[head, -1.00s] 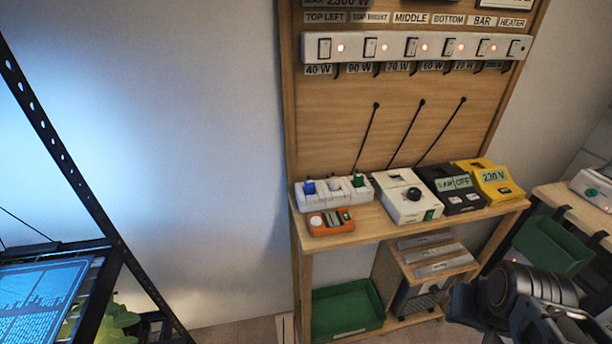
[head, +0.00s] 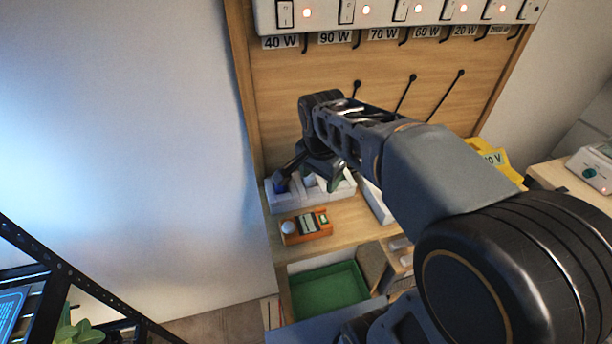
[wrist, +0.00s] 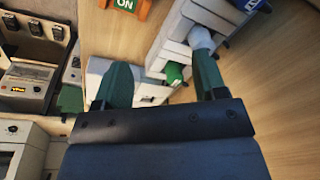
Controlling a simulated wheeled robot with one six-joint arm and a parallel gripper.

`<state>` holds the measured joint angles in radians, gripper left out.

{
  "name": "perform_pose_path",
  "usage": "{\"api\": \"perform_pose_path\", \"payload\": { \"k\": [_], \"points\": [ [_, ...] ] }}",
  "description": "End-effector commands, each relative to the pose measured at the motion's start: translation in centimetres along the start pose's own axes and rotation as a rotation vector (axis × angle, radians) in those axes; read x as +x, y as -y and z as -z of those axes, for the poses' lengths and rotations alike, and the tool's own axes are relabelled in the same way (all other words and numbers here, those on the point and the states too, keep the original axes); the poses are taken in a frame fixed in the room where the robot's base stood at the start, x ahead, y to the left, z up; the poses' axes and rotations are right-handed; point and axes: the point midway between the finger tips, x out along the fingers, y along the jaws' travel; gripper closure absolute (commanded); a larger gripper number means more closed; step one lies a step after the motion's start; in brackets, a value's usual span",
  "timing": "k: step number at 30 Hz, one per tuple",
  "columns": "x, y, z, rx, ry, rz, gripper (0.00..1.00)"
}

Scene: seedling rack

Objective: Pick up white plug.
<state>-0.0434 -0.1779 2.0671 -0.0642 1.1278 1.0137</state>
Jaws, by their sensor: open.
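The white plug (wrist: 200,38) stands in the white socket strip (wrist: 176,22), between the blue plug (wrist: 256,4) and the green plug (wrist: 175,73) in the wrist view. My gripper (wrist: 162,76) is open and empty. In the wrist view its right fingertip overlaps the lower edge of the white plug, and the green plug shows between the fingers. In the head view my gripper (head: 307,178) is over the socket strip (head: 286,202) and hides most of the plugs. I cannot tell whether a finger touches a plug.
A white box (head: 372,200) stands to the right, partly behind my arm, with a yellow device (head: 486,154) farther right. A green bin (head: 328,290) sits below. The wooden back panel rises behind.

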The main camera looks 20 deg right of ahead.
Motion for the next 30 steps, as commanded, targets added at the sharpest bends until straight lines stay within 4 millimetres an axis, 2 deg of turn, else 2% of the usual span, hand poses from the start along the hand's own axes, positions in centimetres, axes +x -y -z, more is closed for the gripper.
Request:
{"api": "perform_pose_path", "payload": {
  "k": [1,6,12,16,23,30],
  "points": [
    [0.0,1.3,0.7,0.112,0.007,-0.028,0.35],
    [0.1,4.5,2.4,0.470,0.000,-0.102,0.35],
    [0.5,6.4,3.6,0.728,-0.023,-0.154,0.35],
    [1.3,6.7,3.9,0.797,-0.032,-0.168,0.35],
    [3.5,6.3,4.0,0.813,-0.033,-0.170,0.35],
    [6.7,5.9,4.0,0.812,-0.033,-0.170,0.35]
  ]
}}
